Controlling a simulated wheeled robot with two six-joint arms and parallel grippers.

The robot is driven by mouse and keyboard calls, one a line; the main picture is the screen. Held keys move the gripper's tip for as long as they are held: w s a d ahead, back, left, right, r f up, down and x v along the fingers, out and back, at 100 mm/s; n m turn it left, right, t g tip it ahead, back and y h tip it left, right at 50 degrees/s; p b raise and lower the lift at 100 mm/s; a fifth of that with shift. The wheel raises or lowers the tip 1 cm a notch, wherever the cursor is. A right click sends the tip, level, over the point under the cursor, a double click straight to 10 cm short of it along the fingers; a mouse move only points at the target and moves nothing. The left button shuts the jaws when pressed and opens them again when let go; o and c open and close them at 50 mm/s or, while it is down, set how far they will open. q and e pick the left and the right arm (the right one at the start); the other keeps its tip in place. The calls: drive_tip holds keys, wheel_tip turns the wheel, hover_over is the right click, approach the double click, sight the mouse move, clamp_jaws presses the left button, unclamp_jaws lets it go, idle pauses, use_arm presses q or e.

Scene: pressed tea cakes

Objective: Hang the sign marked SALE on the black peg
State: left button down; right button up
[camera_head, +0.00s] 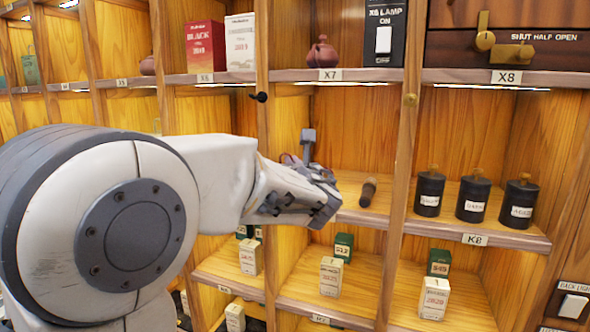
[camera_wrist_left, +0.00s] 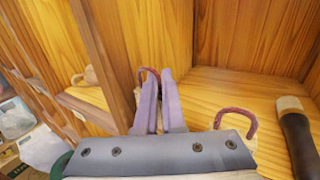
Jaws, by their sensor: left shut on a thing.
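The black peg (camera_head: 260,97) sticks out of the wooden upright left of the X7 label, in the head view. My left gripper (camera_head: 314,168) is in front of the middle bay, below and to the right of the peg and apart from it. In the wrist view its two fingers (camera_wrist_left: 157,103) are close together on something thin. Reddish-brown curved pieces (camera_wrist_left: 236,113) show on both sides of the fingers, like a cord or handle. What hangs below is hidden by the gripper body. No SALE lettering is readable. My right gripper is not in view.
Black canisters (camera_head: 429,192) stand farther right. A reddish teapot (camera_head: 322,53) sits above. Small boxes (camera_head: 331,276) stand below.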

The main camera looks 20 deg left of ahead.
use_arm(q)
drive_tip(key=shift+f, duration=0.95)
drive_tip(key=shift+f+b, duration=0.25)
drive_tip(key=shift+b, duration=0.1)
drive_tip(key=c, duration=1)
unclamp_jaws()
drive_tip(key=shift+r, duration=0.1)
